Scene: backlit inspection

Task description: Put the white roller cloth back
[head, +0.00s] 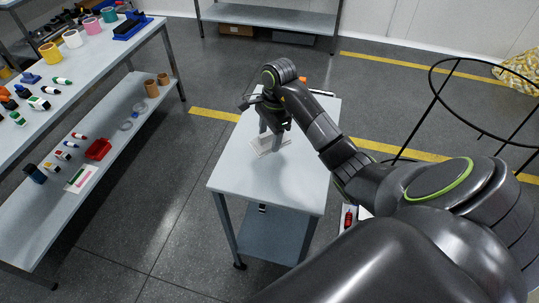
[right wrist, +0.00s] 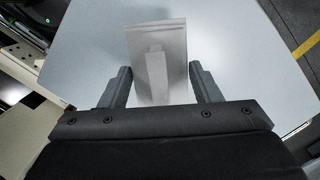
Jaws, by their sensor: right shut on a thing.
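The white roller cloth (head: 265,147) is a pale, flat piece with a raised middle part on the small light-topped table (head: 232,178). It also shows in the right wrist view (right wrist: 157,38), between my fingers. My right gripper (head: 271,139) points down over the table and is shut on the cloth's raised part; its two fingers stand on either side in the right wrist view (right wrist: 155,88). I cannot tell whether the cloth touches the table top. My left gripper is not in view.
A two-level bench (head: 130,109) with bottles, tape rolls and a red tray (head: 98,149) stands at left. An orange item (head: 303,80) is at the small table's far end. A black wire hoop stand (head: 433,88) is at right. The small table's near half is clear.

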